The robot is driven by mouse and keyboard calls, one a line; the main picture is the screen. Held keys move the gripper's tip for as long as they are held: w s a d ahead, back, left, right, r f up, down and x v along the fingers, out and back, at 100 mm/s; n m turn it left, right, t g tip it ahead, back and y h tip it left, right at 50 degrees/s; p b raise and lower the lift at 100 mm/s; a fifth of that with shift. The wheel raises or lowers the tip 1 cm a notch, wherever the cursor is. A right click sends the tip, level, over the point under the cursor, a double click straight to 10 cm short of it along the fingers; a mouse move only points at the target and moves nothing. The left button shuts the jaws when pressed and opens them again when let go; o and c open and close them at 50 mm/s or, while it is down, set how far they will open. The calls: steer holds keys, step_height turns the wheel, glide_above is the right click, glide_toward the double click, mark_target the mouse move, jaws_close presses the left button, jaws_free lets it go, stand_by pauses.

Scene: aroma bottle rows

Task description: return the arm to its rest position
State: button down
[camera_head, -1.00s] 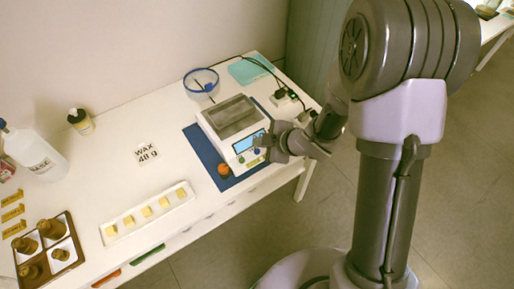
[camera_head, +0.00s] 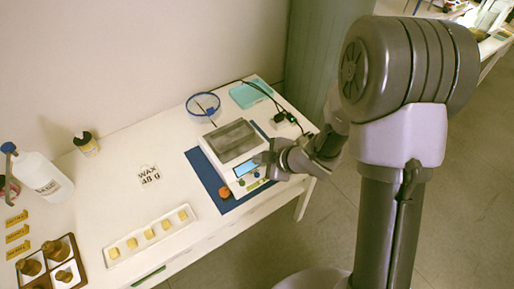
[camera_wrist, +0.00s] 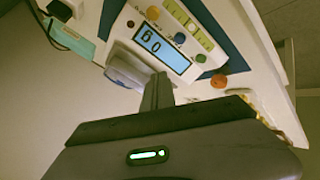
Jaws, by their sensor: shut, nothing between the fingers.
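My gripper (camera_head: 264,158) is beside the right front of a white scale (camera_head: 231,141), close to its lit blue display (camera_head: 247,167). In the wrist view my gripper's fingers (camera_wrist: 158,88) are together with nothing between them. The same view shows the scale's display (camera_wrist: 162,50) with lit digits, and round buttons around it. I cannot tell whether the fingertips touch the scale. My arm reaches in from the right, over the table's right end.
The scale stands on a blue mat (camera_head: 208,178) on a white table (camera_head: 115,200). A blue-rimmed bowl (camera_head: 203,107) and a teal block (camera_head: 249,94) are behind. A tray of wax cubes (camera_head: 150,235) and a bottle (camera_head: 42,177) are left.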

steer(key=shift+r, duration=0.1)
steer(key=w+d+r+m+t+h, duration=0.2)
steer(key=d+r+m+h, duration=0.15)
steer(key=d+r, duration=0.3)
steer(key=s+d+r+m+h, duration=0.4)
steer(key=s+d+r+m, duration=0.35)
steer(key=r+m, duration=0.3)
steer(key=s+a+r+m+g+y, duration=0.1)
steer(key=s+r+m, duration=0.1)
steer(key=s, duration=0.3)
steer(key=s+a+r+m+y, duration=0.1)
steer(key=s+a+r+m, duration=0.1)
steer(key=s, duration=0.4)
steer(key=s+a+r+m+g+y, duration=0.1)
steer(key=s+m, duration=0.3)
steer(key=s, duration=0.2)
steer(key=shift+a+r+m+g, duration=0.3)
steer(key=shift+a+r, duration=0.05)
steer(key=shift+r, duration=0.05)
